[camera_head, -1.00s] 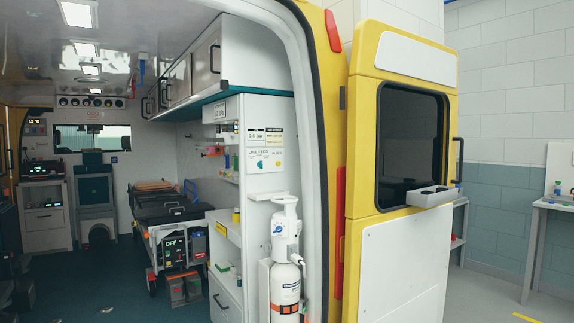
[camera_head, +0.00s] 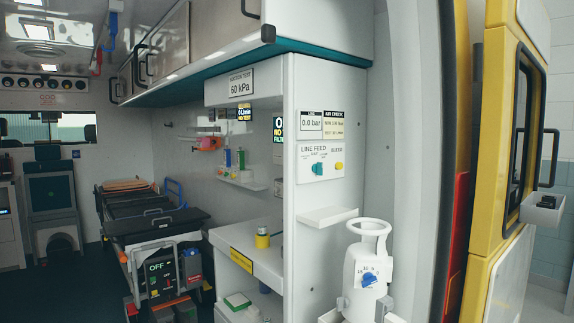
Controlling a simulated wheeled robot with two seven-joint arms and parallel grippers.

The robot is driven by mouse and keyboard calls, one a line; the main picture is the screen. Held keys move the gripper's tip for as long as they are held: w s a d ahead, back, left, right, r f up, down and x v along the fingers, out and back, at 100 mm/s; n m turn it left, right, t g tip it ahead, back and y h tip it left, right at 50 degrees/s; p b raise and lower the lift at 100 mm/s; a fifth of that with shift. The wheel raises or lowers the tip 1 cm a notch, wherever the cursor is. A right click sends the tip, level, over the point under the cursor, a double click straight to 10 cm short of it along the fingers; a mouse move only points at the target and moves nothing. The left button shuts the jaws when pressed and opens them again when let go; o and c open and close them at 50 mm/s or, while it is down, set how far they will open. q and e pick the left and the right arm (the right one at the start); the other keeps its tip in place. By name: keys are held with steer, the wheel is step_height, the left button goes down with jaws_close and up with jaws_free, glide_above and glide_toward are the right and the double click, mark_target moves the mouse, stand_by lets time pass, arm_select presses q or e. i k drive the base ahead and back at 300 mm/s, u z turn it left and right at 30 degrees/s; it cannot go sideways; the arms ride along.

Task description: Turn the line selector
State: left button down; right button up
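A panel labelled LINE FEED (camera_head: 327,160) is fixed on the white end wall of the cabinet inside the vehicle. It carries a teal selector knob (camera_head: 318,169) at its lower left and a yellow button (camera_head: 339,166) under the word BLEED on its right. The small position marks around the knob are too fine to read. Above the panel a line display (camera_head: 310,125) reads 0.0 bar. Neither of my grippers shows in the head view.
The yellow rear door (camera_head: 510,200) stands open at the right. A stretcher (camera_head: 150,215) lies inside at left.

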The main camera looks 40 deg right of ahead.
mark_target(317, 167)
steer(key=i, duration=0.4)
steer(key=z, duration=0.9)
